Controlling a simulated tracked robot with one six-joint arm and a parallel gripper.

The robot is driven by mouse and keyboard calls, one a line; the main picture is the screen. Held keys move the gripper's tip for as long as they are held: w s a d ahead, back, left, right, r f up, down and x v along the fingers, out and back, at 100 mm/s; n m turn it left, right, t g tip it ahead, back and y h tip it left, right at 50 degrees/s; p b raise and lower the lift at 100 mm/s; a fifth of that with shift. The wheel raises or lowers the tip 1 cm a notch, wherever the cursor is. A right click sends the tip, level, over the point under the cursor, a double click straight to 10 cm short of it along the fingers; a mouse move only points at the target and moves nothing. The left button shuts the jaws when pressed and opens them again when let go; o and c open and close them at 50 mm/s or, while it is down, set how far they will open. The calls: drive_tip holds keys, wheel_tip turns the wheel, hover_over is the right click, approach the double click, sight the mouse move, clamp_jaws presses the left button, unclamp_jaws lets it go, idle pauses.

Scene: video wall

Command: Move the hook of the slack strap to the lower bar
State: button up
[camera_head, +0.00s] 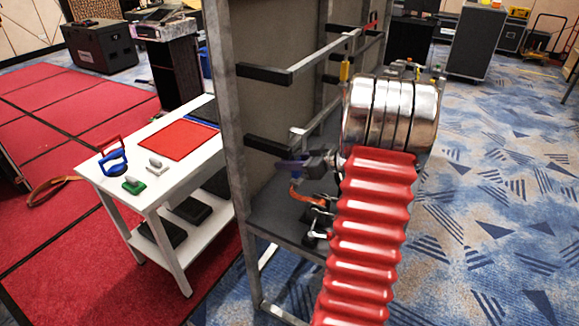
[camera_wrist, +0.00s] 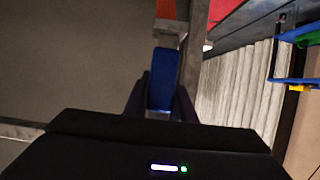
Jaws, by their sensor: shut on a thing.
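My gripper (camera_head: 291,164) is beside the grey metal rack, near its lower bar (camera_head: 270,145). In the wrist view its dark fingers (camera_wrist: 160,103) are shut on a blue piece (camera_wrist: 162,78). An orange-red band (camera_wrist: 166,9) lies just beyond the blue piece and may be the strap. A grey metal bar (camera_wrist: 192,55) runs close beside it. The upper bar (camera_head: 265,73) is above. I cannot make out the hook's shape or whether it touches a bar.
The rack's front post (camera_head: 229,150) and shelf (camera_head: 275,215) are close to the gripper. Yellow (camera_head: 345,70) and red (camera_head: 372,20) pieces sit farther back on the rack. A white table (camera_head: 190,150) with a red mat (camera_head: 178,139) and small tools stands left.

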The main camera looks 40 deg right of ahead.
drive_tip(key=shift+w+a+f, duration=0.1)
drive_tip(key=shift+w+f, duration=0.1)
drive_tip(key=shift+f, duration=0.45)
drive_tip(key=shift+w+f, duration=0.15)
drive_tip(key=shift+f, duration=0.45)
drive_tip(key=o, duration=1.1)
drive_tip(key=shift+c, duration=0.2)
